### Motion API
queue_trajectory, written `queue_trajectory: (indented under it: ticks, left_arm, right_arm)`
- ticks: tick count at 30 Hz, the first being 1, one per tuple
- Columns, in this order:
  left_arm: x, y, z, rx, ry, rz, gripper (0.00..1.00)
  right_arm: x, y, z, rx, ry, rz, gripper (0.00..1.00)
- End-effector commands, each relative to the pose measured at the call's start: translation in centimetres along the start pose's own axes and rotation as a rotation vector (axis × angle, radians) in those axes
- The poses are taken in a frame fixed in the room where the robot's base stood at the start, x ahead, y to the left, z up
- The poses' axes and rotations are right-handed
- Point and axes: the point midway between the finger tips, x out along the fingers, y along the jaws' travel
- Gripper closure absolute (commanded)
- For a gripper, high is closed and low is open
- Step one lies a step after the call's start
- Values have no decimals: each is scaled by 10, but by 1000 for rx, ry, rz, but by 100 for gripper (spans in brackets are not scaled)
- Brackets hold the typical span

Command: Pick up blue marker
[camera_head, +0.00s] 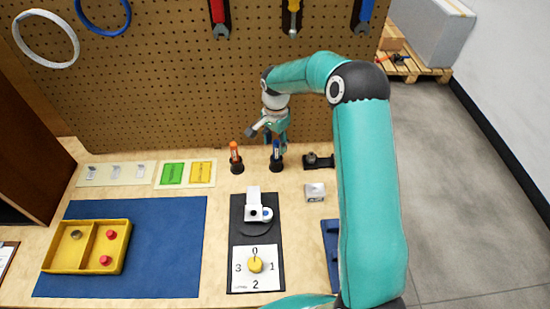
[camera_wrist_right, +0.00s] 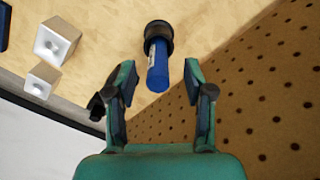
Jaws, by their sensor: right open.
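The blue marker (camera_head: 276,149) stands upright in a black round holder (camera_head: 276,165) near the pegboard. In the right wrist view, the blue marker (camera_wrist_right: 157,66) sits in its black holder (camera_wrist_right: 158,34) just beyond my fingertips. My right gripper (camera_wrist_right: 160,82) is open, with one finger on each side of the marker's line and nothing between them that I can see gripped. In the head view, my right gripper (camera_head: 274,134) is right above the marker and partly overlaps it. My left gripper does not show.
An orange marker (camera_head: 234,152) stands in a holder to the left. A dark fixture (camera_head: 318,161) and a white cube (camera_head: 315,193) lie to the right. The pegboard (camera_head: 180,90) rises close behind. A white device (camera_head: 258,207) and a yellow tray (camera_head: 87,222) are nearer.

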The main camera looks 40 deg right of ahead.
Motion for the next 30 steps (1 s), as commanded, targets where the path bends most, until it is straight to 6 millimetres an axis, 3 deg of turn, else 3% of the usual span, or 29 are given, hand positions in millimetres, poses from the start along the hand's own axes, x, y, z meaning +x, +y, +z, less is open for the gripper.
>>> queue_trajectory:
  ticks: [8, 17, 26, 30]
  left_arm:
    - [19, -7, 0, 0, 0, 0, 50]
    - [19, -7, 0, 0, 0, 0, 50]
    - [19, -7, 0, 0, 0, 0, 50]
    - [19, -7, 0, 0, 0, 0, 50]
  right_arm:
    - [42, 0, -1, -1, -1, 3, 48]
    - [44, -1, -1, -2, 0, 0, 48]
    - [44, -1, 0, -3, 0, 0, 98]
    - [44, -1, 0, -3, 0, 0, 100]
